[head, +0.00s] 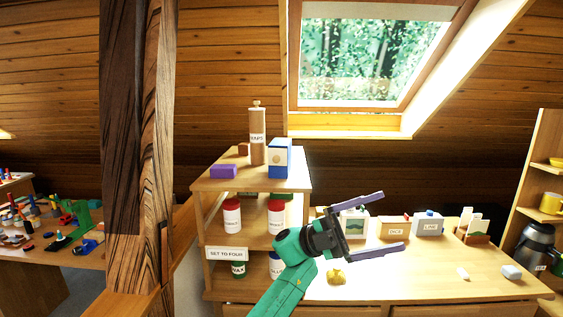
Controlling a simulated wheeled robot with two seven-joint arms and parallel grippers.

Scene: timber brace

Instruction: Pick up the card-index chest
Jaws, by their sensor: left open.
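A tan wooden box (394,229) with a small white label on its front stands on the desk right of centre; it looks like the card-index chest, but its label is too small to read surely. My left gripper (391,221) reaches in from the bottom, its two grey-violet fingers spread wide and pointing right. The fingers hold nothing. In the picture they overlap the area around the tan box; I cannot tell how far in front of it they are. My right gripper is not in view.
A white box with a blue lid (428,224) stands right of the tan box, and a picture-fronted box (355,223) left of it. A yellow lump (336,277) lies in front. A shelf unit (243,246) with jars stands left. A timber post (137,150) rises farther left.

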